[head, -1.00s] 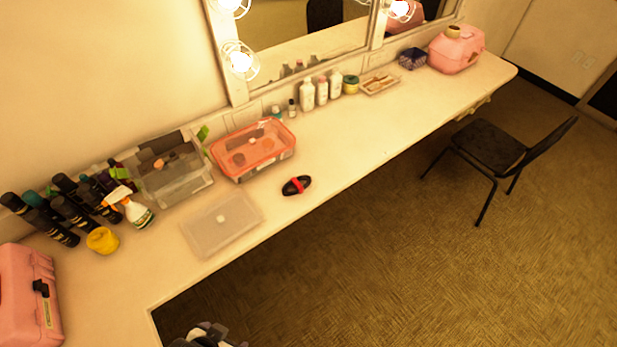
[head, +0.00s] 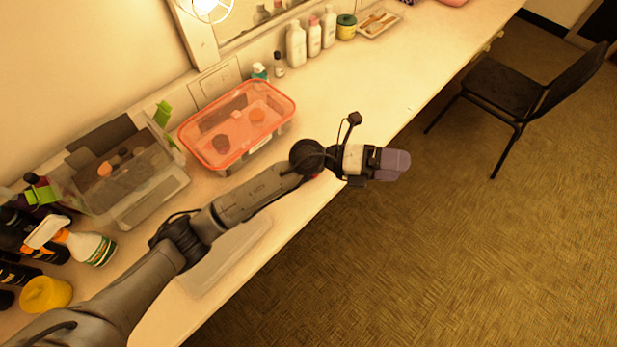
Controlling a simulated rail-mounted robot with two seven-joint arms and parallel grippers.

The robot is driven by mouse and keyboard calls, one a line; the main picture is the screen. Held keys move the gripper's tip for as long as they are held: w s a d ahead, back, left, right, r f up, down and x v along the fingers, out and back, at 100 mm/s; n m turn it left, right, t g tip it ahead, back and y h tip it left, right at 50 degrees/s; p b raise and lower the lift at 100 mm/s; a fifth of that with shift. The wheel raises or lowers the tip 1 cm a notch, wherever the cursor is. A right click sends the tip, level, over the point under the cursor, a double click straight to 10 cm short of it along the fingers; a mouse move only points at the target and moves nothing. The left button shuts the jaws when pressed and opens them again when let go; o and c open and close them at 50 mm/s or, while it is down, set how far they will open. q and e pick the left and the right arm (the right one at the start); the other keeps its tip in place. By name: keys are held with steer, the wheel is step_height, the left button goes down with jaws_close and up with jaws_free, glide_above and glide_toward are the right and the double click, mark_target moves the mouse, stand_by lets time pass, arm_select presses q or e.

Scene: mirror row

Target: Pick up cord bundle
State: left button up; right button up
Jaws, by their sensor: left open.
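The cord bundle (head: 316,175), black with a red band, is almost wholly hidden behind my left wrist in the head view; only a small bit of red shows at the wrist's lower edge. My left gripper (head: 398,163) reaches across the counter from the lower left. Its purple-grey fingers point right, past the bundle and over the counter's front edge in the picture. It is open, with nothing seen between the fingers. My right gripper is not in view.
The counter (head: 350,100) holds an orange-rimmed clear box (head: 237,125), a clear bin (head: 130,175), a spray bottle (head: 80,243), a yellow container (head: 45,293) and several white bottles (head: 296,45). A flat clear lid (head: 228,250) lies partly under my arm. A black chair (head: 520,90) stands right.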

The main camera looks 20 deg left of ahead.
arm_select(q)
step_height(320, 180, down, 9)
steer(key=w+a+m+g+y+b, duration=0.2)
steer(key=w+m+g+y+b, duration=0.15)
steer(key=y, duration=0.25)
steer(key=w+a+f+y+b, duration=0.25)
steer(key=a+y, duration=0.35)
steer(key=a, duration=0.3)
steer(key=w+a+f+y+b, duration=0.1)
steer(key=w+a+y+b, duration=0.4)
steer(key=a, duration=0.4)
steer(key=shift+n+y, duration=0.25)
steer(key=shift+y, duration=0.55)
steer(key=f, duration=0.5)
steer(key=s+f, duration=0.1)
steer(key=f, duration=0.1)
steer(key=shift+a+f+p, duration=0.2)
steer(key=shift+a+p, duration=0.05)
steer(key=shift+p, duration=0.05)
steer(key=shift+s+f, duration=0.1)
steer(key=shift+f, duration=0.6)
steer(key=f, duration=0.4)
steer(key=shift+s+a+f, duration=0.15)
steer(key=shift+s+f, duration=0.15)
steer(key=shift+f, duration=0.1)
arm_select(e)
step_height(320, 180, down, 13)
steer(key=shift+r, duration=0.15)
